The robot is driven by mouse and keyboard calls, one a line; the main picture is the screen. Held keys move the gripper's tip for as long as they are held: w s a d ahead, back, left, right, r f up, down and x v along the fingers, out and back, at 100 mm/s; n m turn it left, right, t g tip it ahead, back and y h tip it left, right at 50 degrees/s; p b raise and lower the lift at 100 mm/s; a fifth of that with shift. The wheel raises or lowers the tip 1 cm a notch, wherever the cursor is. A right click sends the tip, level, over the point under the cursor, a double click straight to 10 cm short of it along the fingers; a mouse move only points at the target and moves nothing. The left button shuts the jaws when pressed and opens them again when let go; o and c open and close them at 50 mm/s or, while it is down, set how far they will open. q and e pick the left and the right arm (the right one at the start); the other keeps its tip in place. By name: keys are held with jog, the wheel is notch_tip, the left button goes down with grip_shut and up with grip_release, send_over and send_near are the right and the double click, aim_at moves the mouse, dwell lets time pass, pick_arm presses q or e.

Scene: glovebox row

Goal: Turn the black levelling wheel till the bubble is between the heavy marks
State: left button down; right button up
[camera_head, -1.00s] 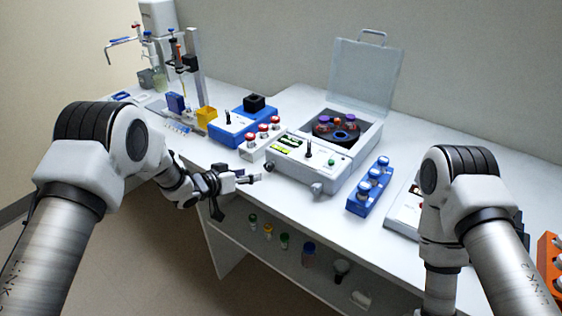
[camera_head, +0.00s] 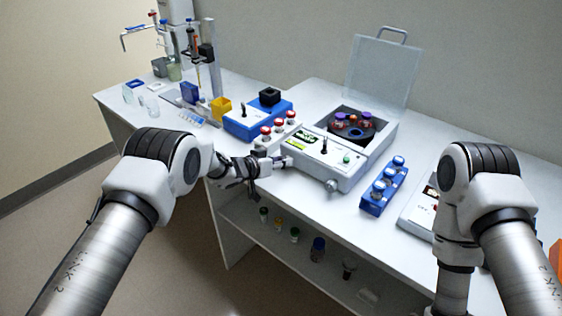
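The grey centrifuge (camera_head: 345,178), lid raised, stands on the bench. Two small yellow-green windows show on its front panel; the lower one (camera_head: 297,147) may be the bubble vial, but the bubble and marks are too small to read. I cannot make out a black levelling wheel; the centrifuge's front left corner is behind my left gripper. A round grey knob or foot (camera_head: 332,185) shows at the front right corner. My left gripper (camera_head: 286,161) is at the front left corner, its fingertips against or very near the casing; their gap is unclear. My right gripper is out of view.
A blue rack of capped vials (camera_head: 376,195) stands right of the centrifuge. A white rack with red-capped vials (camera_head: 266,141) and a blue device (camera_head: 254,120) stand to its left. A shelf with several bottles (camera_head: 290,245) is under the bench.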

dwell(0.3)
pick_arm(q)
jog(key=shift+f+m+t+y+b, duration=0.15)
jog(key=shift+m+t+y+b, duration=0.2)
jog(key=shift+m+b, duration=0.6)
jog(key=m+b, duration=0.1)
jog(key=b, duration=0.1)
jog(key=m+y+b, duration=0.1)
jog(key=b, duration=0.2)
jog(key=shift+s+d+f+t+y, duration=0.1)
jog(key=shift+d+t+y, duration=0.05)
jog(key=shift+t+y, duration=0.15)
jog(key=shift+r+m+t+y+b, duration=0.25)
jog(key=shift+m+t+b, duration=0.15)
jog(key=shift+b, duration=0.75)
jog(key=c, duration=0.8)
grip_release()
jog(key=v, duration=1.2)
jog(key=shift+r, duration=0.1)
